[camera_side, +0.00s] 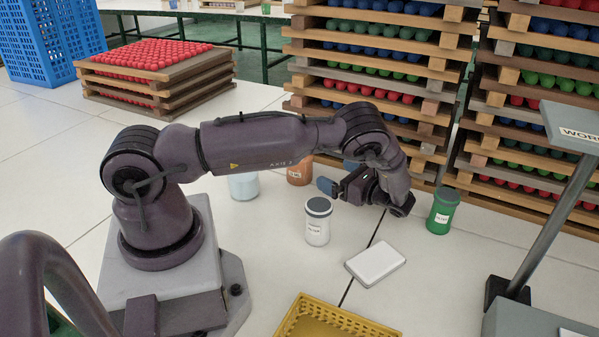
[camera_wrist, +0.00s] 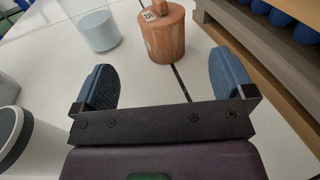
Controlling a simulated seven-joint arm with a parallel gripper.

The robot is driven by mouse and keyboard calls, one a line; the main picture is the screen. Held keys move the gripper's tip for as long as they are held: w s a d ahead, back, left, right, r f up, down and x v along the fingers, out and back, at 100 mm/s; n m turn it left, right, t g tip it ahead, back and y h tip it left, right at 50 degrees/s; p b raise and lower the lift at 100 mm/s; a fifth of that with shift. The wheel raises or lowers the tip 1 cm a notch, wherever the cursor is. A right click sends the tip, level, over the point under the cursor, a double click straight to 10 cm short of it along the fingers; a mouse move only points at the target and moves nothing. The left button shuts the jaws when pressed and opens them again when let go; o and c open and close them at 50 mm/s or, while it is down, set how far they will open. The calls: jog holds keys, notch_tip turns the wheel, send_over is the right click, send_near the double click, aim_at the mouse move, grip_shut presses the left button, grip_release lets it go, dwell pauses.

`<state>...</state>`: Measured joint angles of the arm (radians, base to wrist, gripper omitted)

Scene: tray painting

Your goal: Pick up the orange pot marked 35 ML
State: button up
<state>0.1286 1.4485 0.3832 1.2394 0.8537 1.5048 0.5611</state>
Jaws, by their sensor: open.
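The orange pot (camera_side: 300,171) stands upright on the white floor behind my arm in the side view, partly hidden by the arm. In the wrist view the orange pot (camera_wrist: 164,38) stands ahead, beyond the fingertips and roughly between their lines; part of its label shows at the upper left. My gripper (camera_side: 341,177) is open and empty, with its blue fingers pointing toward the pot. In the wrist view the gripper (camera_wrist: 165,78) shows both blue fingers spread wide, with a gap of bare floor before the pot. The label's full text is too small to read.
A light-blue pot (camera_side: 243,186) stands left of the orange one. A white pot with a grey lid (camera_side: 318,226) stands nearer the side camera. A green pot (camera_side: 442,212) stands right. A white block (camera_side: 375,264) and yellow basket (camera_side: 335,318) lie in front. Stacked wooden trays (camera_side: 425,130) rise behind.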

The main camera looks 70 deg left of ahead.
aim_at(307, 161)
jog(key=shift+s+a+f+m+y, duration=0.1)
jog(key=shift+f+m+y, duration=0.2)
jog(key=shift+f, duration=0.15)
jog(key=shift+s+a+f, duration=0.1)
jog(key=shift+s+a, duration=0.05)
jog(key=shift+a, duration=0.1)
jog(key=x, duration=1.2)
jog(key=shift+s+a, duration=0.15)
jog(key=c, duration=1.1)
